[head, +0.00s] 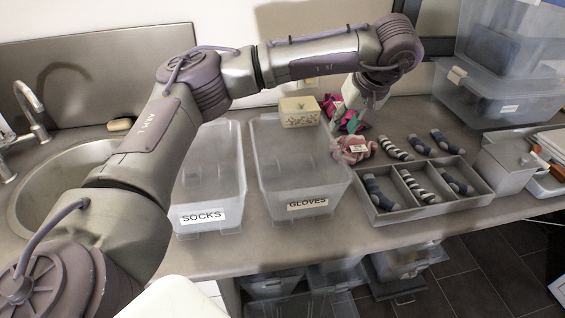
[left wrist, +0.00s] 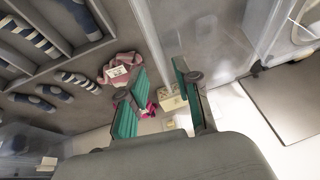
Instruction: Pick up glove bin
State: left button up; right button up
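The glove bin (head: 300,170) is a translucent tub labelled GLOVES, standing upright on the counter in the head view. Its clear wall also shows at upper right in the left wrist view (left wrist: 215,35). My left gripper (head: 350,120) is above the counter beside the bin's right back side, partly hidden by my wrist. In the left wrist view my left gripper (left wrist: 158,95) has its green-padded fingers apart with nothing held between them. A pink glove bundle (head: 354,150) with a white tag lies just right of the bin. Magenta fabric (head: 330,104) shows behind the gripper. My right gripper is not in view.
A translucent SOCKS bin (head: 210,175) stands left of the glove bin. A floral box (head: 299,111) is at the glove bin's back. A divided tray (head: 425,205) with socks is at right, with loose socks (head: 395,148) behind it. A sink (head: 60,180) is at far left.

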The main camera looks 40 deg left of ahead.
pick_arm(q)
jog(key=p, duration=0.2)
send_over(328, 159)
jog(key=d, duration=0.2)
jog(key=f, duration=0.6)
jog(key=shift+s+a+f, duration=0.25)
jog(key=shift+f, duration=0.05)
jog(key=shift+x, duration=0.85)
jog(key=p+x, duration=0.1)
jog(key=x, duration=0.2)
jog(key=shift+w+f+p, duration=0.15)
jog(key=shift+f+p, duration=0.2)
jog(key=shift+p, duration=0.05)
jog(key=shift+a+f, duration=0.1)
jog(key=shift+f, duration=0.1)
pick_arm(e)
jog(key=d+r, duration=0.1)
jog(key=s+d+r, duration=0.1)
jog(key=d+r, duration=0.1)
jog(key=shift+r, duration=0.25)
pick_arm(q)
jog(key=shift+f, duration=0.1)
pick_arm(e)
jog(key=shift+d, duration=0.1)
pick_arm(q)
jog(key=shift+f, duration=0.2)
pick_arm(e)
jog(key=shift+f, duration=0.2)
